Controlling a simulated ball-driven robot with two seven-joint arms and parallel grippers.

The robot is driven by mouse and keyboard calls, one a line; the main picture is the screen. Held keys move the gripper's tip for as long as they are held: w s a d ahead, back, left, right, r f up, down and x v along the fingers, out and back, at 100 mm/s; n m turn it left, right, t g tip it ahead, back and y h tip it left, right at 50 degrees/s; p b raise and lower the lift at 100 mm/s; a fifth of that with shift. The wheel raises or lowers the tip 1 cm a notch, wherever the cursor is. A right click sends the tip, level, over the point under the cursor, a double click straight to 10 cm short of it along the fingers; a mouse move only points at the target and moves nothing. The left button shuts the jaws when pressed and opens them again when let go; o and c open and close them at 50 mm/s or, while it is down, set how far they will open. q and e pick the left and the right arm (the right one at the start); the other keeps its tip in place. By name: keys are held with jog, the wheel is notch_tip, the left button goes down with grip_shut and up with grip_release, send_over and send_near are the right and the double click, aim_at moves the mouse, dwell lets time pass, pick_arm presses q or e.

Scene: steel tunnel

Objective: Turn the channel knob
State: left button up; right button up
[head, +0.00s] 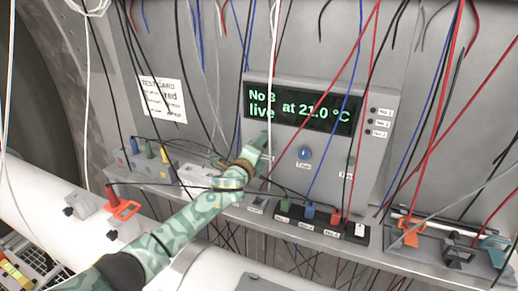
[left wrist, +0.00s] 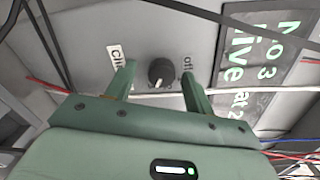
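The channel knob (left wrist: 161,72) is a small dark round knob with a pale pointer mark, seen in the left wrist view on a grey panel. A label starting with "Ch" (left wrist: 115,54) is beside it and "off" (left wrist: 187,64) is on its other side. My left gripper (left wrist: 158,78) is open, with one green finger on each side of the knob and gaps visible. In the head view my left gripper (head: 258,145) is at the panel's lower left and hides the knob. The display (head: 304,107) reads "No 3 live at 21.0 °C". My right gripper is not in view.
Many loose cables hang before the panel, some close to my arm. Coloured plugs, such as a red one (head: 336,215), stand on the ledge (head: 320,238) below. A paper card (head: 163,99) is at left.

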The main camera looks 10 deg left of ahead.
pick_arm(q)
jog(key=s+a, duration=0.3)
jog(key=s, duration=1.3)
jog(key=shift+p, duration=0.3)
